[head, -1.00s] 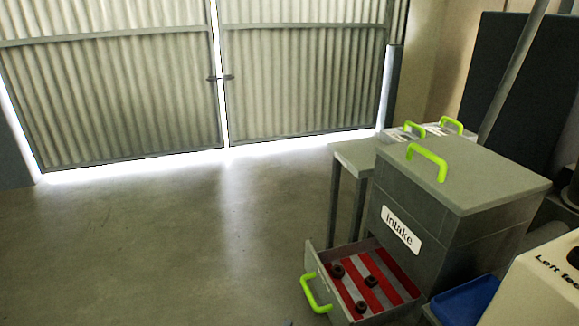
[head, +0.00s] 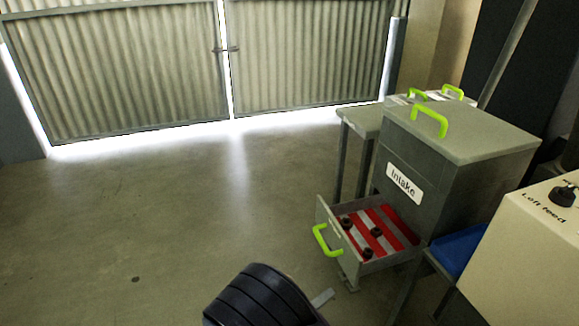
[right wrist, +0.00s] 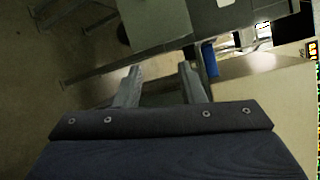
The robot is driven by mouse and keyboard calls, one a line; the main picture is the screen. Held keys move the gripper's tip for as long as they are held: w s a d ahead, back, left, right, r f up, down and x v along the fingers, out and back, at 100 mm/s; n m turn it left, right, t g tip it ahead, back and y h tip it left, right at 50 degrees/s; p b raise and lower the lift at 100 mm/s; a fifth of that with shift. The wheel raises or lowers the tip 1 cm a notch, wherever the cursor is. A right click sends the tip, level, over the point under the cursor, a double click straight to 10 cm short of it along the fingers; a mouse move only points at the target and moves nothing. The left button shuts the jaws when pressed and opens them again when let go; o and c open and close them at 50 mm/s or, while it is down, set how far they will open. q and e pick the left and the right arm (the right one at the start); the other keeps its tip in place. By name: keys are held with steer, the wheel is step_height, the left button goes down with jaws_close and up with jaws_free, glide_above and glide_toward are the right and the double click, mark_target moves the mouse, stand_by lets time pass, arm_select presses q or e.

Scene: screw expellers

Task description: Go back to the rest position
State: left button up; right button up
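My right gripper (right wrist: 161,72) shows in the right wrist view with its two grey fingers apart and nothing between them. In the head view, the dark ribbed body of my right arm rises at the bottom edge, with a small grey finger part (head: 322,298) beside it. It is apart from the open drawer. My left gripper is not in view.
The grey Intake box (head: 455,150) stands at the right. Its drawer (head: 408,262), with a red and white striped bottom, is pulled out and holds small dark parts. A cream Left feed machine (head: 525,260) and a blue tray (head: 458,248) are beside it. The floor at the left is clear.

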steer(key=s+d+r+m+g+y, duration=0.4)
steer(key=s+d+m+g+y, duration=0.25)
steer(key=m, duration=0.75)
steer(key=s+d+r+m+g+y, duration=0.5)
steer(key=s+d+m, duration=0.3)
steer(key=m, duration=0.6)
steer(key=s+r+m+t+y+p, duration=0.2)
steer(key=r+m+p, duration=0.5)
steer(key=r+p, duration=0.6)
steer(key=s+a+r+m+t+y+p, duration=0.1)
steer(key=s+r+m+t+y+p, duration=0.1)
steer(key=r+m+t+p, duration=0.2)
step_height(320, 180, up, 15)
steer(key=m+p, duration=0.3)
steer(key=p, duration=0.5)
steer(key=shift+s+f+p, duration=0.15)
steer(key=shift+s+p, duration=0.2)
steer(key=shift+p, duration=0.05)
